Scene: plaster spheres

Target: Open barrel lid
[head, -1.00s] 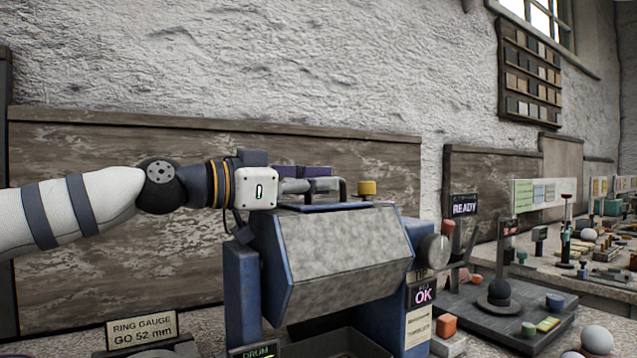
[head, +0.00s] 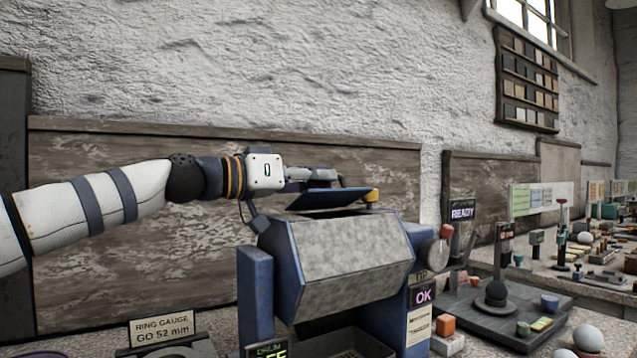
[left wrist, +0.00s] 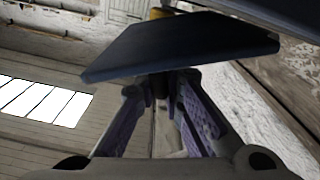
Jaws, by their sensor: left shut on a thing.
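The barrel (head: 350,245) is a grey faceted drum with blue ends, held in a blue frame. Its dark blue lid (head: 328,199) is tilted up, with a gap below its raised edge at the top of the drum. My left gripper (head: 326,176) is behind and above the lid, shut on the lid's handle. The handle is hidden in the head view. In the left wrist view, the purple-padded fingers (left wrist: 160,88) close just under the lid plate (left wrist: 185,45), and the handle is mostly hidden between them. My right gripper is not in view.
A yellow knob (head: 371,196) sits at the drum's top right. A red-topped lever (head: 446,232) and an OK display (head: 422,297) stand at the right. A ring gauge sign (head: 162,330) is at the lower left. Above the drum is free room before the wall.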

